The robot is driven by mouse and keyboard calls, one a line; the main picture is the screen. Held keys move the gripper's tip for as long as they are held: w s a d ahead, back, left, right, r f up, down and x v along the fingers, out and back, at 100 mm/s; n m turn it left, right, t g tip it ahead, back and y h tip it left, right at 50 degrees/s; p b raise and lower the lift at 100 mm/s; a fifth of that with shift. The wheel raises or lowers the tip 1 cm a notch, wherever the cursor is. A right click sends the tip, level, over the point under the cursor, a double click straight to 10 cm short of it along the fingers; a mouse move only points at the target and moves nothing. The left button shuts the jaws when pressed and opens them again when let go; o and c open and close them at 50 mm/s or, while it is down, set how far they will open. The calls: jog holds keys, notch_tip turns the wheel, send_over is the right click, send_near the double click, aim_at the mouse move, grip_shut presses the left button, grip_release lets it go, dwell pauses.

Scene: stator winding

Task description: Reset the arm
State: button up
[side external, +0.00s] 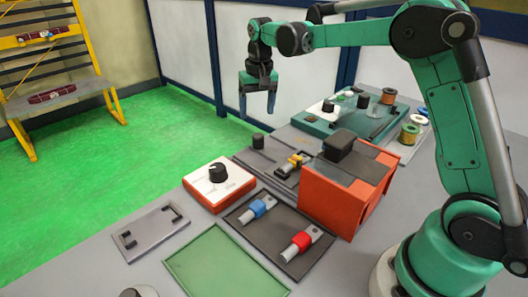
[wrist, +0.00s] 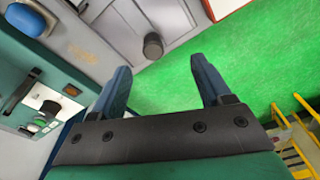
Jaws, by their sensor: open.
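My gripper (side external: 257,104) hangs from the raised green arm, fingers pointing down, above the far edge of the grey table (side external: 150,262). In the wrist view my gripper (wrist: 163,85) shows two dark blue fingers spread apart with nothing between them. Green floor and part of the table lie beyond the fingertips. The gripper touches no object in either view.
An orange box (side external: 338,196) with a black top stands mid-table. A dial unit (side external: 218,185), a dark tray (side external: 275,250) with blue and red connectors, and a green panel (side external: 225,265) are nearby. Several spools sit at the back. A yellow rack (side external: 85,60) stands left.

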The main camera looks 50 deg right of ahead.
jog(key=s+a+r+n+t, duration=0.25)
jog(key=s+a+r, duration=0.25)
jog(key=s, duration=0.3)
jog(key=s+a+f+n+t, duration=0.2)
jog(key=s+a+f+t, duration=0.1)
jog(key=s, duration=0.5)
jog(key=shift+s+f, duration=0.35)
jog(key=shift+s, duration=0.05)
